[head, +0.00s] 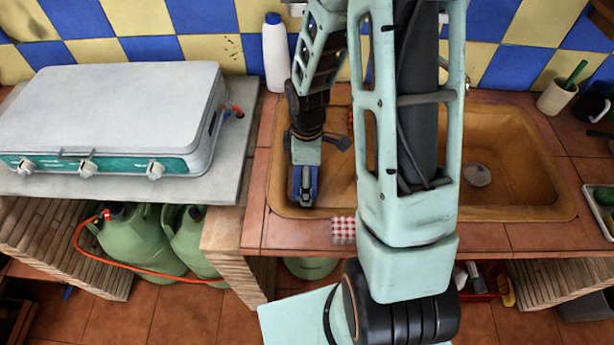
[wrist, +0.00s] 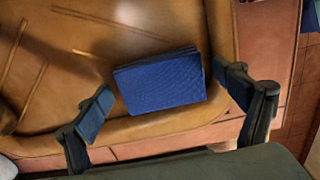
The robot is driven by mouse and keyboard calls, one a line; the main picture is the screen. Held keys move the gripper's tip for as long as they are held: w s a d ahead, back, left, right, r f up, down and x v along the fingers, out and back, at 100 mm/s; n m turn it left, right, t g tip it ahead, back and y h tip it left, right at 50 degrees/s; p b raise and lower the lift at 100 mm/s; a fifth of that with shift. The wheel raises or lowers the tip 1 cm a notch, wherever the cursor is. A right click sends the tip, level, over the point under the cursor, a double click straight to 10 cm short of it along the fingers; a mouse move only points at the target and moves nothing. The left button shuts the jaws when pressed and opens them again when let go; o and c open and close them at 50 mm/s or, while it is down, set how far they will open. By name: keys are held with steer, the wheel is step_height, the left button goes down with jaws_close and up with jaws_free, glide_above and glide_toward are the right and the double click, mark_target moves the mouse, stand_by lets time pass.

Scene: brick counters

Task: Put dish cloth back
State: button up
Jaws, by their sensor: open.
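A blue, textured, folded-looking piece (wrist: 160,85) lies in the front left part of the brown sink (wrist: 215,30), close to its front rim. It looks like a folded cloth. My gripper (wrist: 166,98) is open above it, with one finger on either side and a gap to each. In the head view my gripper (head: 303,188) points down into the left side of the sink (head: 525,185) and mostly hides the blue piece. A small red and white checked piece (head: 343,229) is at the counter's front edge, right of my gripper. I cannot tell which is the dish cloth.
A camping stove (head: 115,110) stands on the slab at left. A white bottle with a blue cap (head: 275,55) stands behind the sink. A cup (head: 556,97) with a green-handled tool is at right. Green gas bottles (head: 140,240) stand below the counter. My arm hides the middle.

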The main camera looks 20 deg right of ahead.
steer(key=shift+r, duration=0.1)
step_height(320, 180, up, 12)
steer(key=shift+p, duration=0.45)
steer(key=shift+r, duration=0.1)
stand_by(0.4)
